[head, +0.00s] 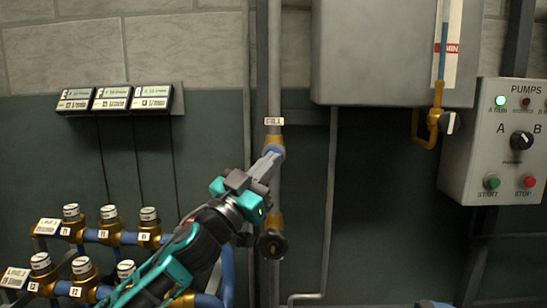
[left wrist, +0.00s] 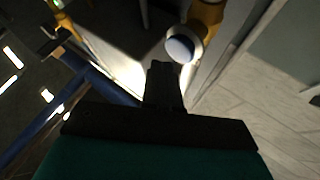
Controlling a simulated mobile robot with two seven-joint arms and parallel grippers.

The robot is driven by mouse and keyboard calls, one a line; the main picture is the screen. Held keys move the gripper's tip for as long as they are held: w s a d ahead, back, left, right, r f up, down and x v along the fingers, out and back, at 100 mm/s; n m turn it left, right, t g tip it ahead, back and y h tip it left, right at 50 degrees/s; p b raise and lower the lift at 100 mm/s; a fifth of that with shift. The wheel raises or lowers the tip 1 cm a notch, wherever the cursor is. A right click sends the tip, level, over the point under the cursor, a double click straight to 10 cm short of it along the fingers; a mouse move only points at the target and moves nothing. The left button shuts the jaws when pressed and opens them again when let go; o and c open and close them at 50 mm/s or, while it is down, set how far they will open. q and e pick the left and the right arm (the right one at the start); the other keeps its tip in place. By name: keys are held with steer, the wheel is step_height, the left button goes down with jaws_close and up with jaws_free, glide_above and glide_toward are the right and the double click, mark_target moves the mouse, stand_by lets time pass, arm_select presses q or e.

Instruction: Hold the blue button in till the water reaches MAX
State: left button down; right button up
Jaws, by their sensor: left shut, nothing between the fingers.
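The blue button (head: 277,151) sits on a brass fitting on the vertical pipe, under a small white tag. In the left wrist view it is a pale blue round cap (left wrist: 180,48). My left gripper (head: 270,164) is shut and empty. Its tips are right at the button in the head view; in the left wrist view the fingers (left wrist: 161,70) end just beside the cap. I cannot tell whether they touch it. The sight gauge (head: 443,45) holds a blue water column, its top a little above the red MIN mark (head: 451,49). MAX is out of the picture. My right gripper is not in view.
A grey tank (head: 385,60) hangs on the wall. The pump panel (head: 505,145) is at the right, its green lamp lit. A dark valve knob (head: 271,243) is below my left gripper. Brass valves (head: 110,225) on blue pipes stand at lower left.

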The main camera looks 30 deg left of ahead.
arm_select(q)
steer(key=shift+w+a, duration=0.25)
steer(key=shift+w, duration=0.15)
steer(key=shift+w+a, duration=0.3)
steer(key=shift+w, duration=0.15)
stand_by(7.2)
